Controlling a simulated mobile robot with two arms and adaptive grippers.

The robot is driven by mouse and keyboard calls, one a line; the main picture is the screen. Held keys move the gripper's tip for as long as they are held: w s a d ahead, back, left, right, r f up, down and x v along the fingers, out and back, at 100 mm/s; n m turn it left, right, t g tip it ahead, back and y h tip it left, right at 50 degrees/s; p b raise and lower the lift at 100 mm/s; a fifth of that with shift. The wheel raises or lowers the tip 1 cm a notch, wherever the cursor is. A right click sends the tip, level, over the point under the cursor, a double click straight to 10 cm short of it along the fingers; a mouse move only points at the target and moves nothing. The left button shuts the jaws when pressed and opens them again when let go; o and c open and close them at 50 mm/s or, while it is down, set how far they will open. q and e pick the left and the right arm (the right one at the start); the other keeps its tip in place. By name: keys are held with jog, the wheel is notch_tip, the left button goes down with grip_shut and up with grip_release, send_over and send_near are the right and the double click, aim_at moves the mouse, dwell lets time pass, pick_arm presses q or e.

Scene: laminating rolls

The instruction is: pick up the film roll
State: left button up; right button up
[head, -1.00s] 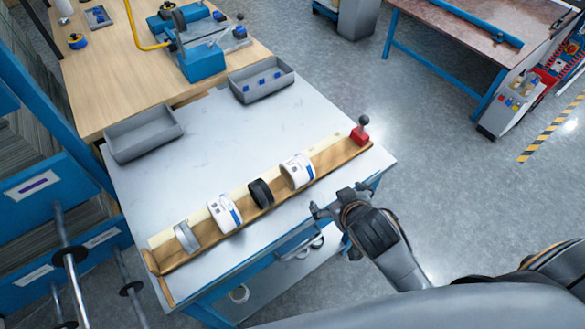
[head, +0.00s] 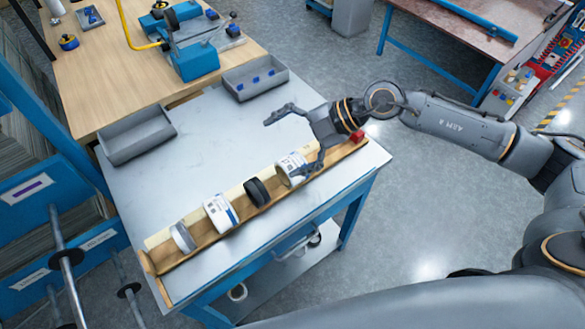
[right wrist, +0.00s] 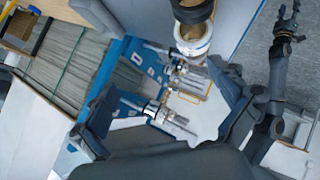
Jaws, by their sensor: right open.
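A row of rolls lies in a wooden trough (head: 215,238) along the table's front edge. From left they are a grey roll (head: 182,238), a white roll with blue print (head: 220,213), a black roll (head: 257,192) and a second white printed roll (head: 288,170). I cannot tell which one is named the film roll. My right gripper (head: 288,147) is open and empty, its fingers above and beside the right-hand white roll; contact is unclear. The right wrist view shows a white roll (right wrist: 193,42) and the black roll (right wrist: 193,11). My left gripper (right wrist: 287,20) shows small there, apart from the rolls.
Two grey bins (head: 138,138) (head: 255,80) sit along the table's back edge. The tabletop (head: 200,140) between bins and trough is clear.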

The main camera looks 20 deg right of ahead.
aim_at(300, 163)
jog(key=w+d+f+m+h, duration=0.1)
jog(key=d+f+h, duration=0.25)
jog(key=d, duration=0.65)
jog(key=shift+h, duration=0.55)
jog(key=p+x, duration=0.1)
jog(key=x, duration=0.6)
jog(key=shift+w+a+f, duration=0.1)
jog(key=shift+a+f, duration=0.1)
jog(key=shift+f, duration=0.15)
jog(key=shift+p+x, duration=1.05)
jog(key=shift+x, duration=1.7)
jog(key=c, duration=1.3)
jog(key=shift+r, duration=0.1)
